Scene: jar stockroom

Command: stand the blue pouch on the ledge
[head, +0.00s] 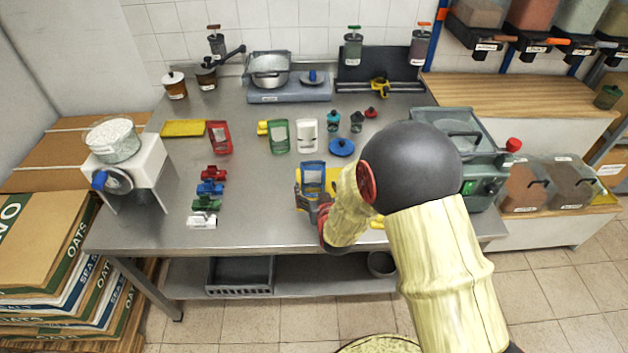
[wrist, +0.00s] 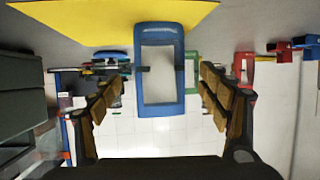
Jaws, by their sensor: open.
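The blue pouch (head: 313,173) has a blue frame around a clear window. It is upright near the front of the steel table, and it also shows in the wrist view (wrist: 160,112). My gripper (head: 312,200) is at the pouch; in the wrist view its two fingers (wrist: 162,92) are open, one on each side, with a visible gap on both sides. A yellow flat surface (wrist: 60,18) shows at the pouch's base in the wrist view; my arm hides most of it in the head view. A dark panel with a low ledge (head: 350,87) is at the table's back.
Green (head: 279,137), white (head: 307,135) and red (head: 219,138) pouches stand mid-table. A blue round lid (head: 341,147) lies behind the blue pouch. Several coloured clamps (head: 209,188) line the left. A grey machine (head: 455,130) is at the right.

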